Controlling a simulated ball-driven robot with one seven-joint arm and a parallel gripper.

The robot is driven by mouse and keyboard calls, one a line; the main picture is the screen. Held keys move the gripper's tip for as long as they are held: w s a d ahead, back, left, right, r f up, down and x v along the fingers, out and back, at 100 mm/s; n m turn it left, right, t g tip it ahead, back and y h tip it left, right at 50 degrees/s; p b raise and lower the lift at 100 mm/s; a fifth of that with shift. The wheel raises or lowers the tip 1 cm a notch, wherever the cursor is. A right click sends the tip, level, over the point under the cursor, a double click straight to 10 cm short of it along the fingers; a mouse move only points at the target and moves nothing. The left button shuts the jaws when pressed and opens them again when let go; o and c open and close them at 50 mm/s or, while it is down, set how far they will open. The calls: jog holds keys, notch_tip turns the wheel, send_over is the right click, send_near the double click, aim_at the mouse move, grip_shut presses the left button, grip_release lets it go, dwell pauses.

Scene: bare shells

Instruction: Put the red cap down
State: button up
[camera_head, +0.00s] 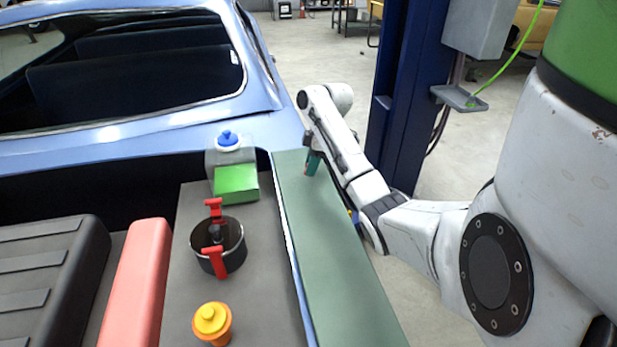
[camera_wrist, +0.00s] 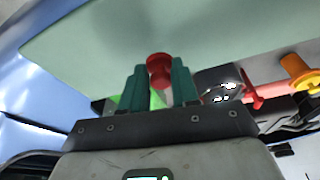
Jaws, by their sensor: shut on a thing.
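My gripper (camera_head: 312,162) is over the far end of the long green surface (camera_head: 335,265) in the head view. The green surface (camera_wrist: 120,32) fills the area beyond the cap. I cannot tell whether the cap touches it.
Left of the green surface, a dark pot (camera_head: 235,258) with red handles stands on a grey top (camera_head: 185,265). An orange pot with a yellow lid (camera_head: 212,320), a green box (camera_head: 236,184) and a blue knob (camera_head: 228,139) are nearby. A blue post (camera_head: 398,110) stands behind my arm.

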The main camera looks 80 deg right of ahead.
aim_at(309, 183)
jog(key=shift+w+d+f, duration=0.15)
jog(key=shift+w+f, duration=0.25)
jog(key=shift+f, duration=0.1)
jog(key=shift+s+p+x, duration=0.15)
jog(key=shift+p+x, duration=0.15)
jog(key=shift+x, duration=0.55)
jog(key=shift+s+p+x, duration=0.15)
jog(key=shift+p+x, duration=0.1)
jog(key=shift+x, duration=0.6)
jog(key=shift+d+f, duration=0.1)
jog(key=shift+d, duration=0.05)
jog(key=o, duration=1)
jog(key=shift+v, duration=6.05)
